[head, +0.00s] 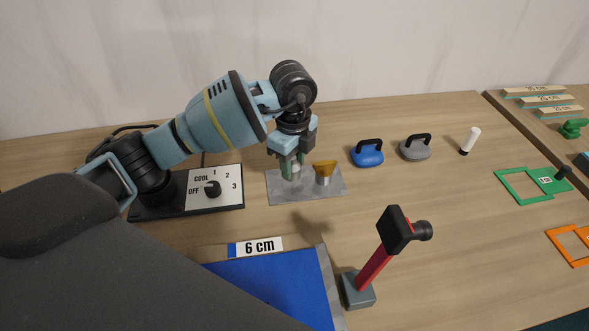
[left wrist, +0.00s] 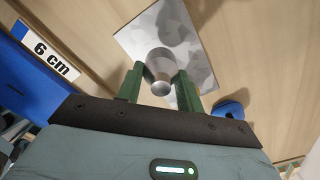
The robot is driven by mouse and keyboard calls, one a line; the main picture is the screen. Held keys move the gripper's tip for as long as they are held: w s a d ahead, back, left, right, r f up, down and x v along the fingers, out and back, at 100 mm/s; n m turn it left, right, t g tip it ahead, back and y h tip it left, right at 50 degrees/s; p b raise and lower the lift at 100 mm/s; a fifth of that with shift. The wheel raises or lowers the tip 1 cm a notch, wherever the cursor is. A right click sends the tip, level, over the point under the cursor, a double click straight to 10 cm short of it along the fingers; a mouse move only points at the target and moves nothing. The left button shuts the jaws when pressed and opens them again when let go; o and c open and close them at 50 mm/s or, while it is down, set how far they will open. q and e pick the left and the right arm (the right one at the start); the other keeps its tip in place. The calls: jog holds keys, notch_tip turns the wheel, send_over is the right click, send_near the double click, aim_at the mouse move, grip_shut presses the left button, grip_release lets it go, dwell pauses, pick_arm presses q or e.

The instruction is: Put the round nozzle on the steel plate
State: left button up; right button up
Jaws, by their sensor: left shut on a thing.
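The steel plate (head: 283,188) is a thin grey sheet lying on the table in the middle of the head view. It also shows in the left wrist view (left wrist: 146,22). My left gripper (head: 292,170) is over the plate's left part, fingers pointing down. Its green fingers are shut on the round nozzle, a silvery, round-ended piece that shows between them in the left wrist view (left wrist: 160,70). In the head view the fingers mostly hide it. I cannot tell whether it touches the plate. My right gripper is not in view.
A nozzle with a flared yellow top (head: 325,171) stands on the plate just right of my left gripper. A control box with a knob (head: 213,188) is left. Blue (head: 367,154) and grey (head: 415,149) handled pieces stand right. A red-handled hammer (head: 378,265) stands in front.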

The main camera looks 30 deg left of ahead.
pick_arm(q)
jog(key=shift+w, duration=0.1)
jog(key=shift+w, duration=0.25)
jog(key=shift+a+f, duration=0.1)
jog(key=shift+f, duration=1.7)
jog(key=o, duration=1)
jog(key=shift+f, duration=0.1)
notch_tip(320, 180, up, 12)
jog(key=shift+r+p, duration=0.15)
jog(key=shift+p, duration=0.2)
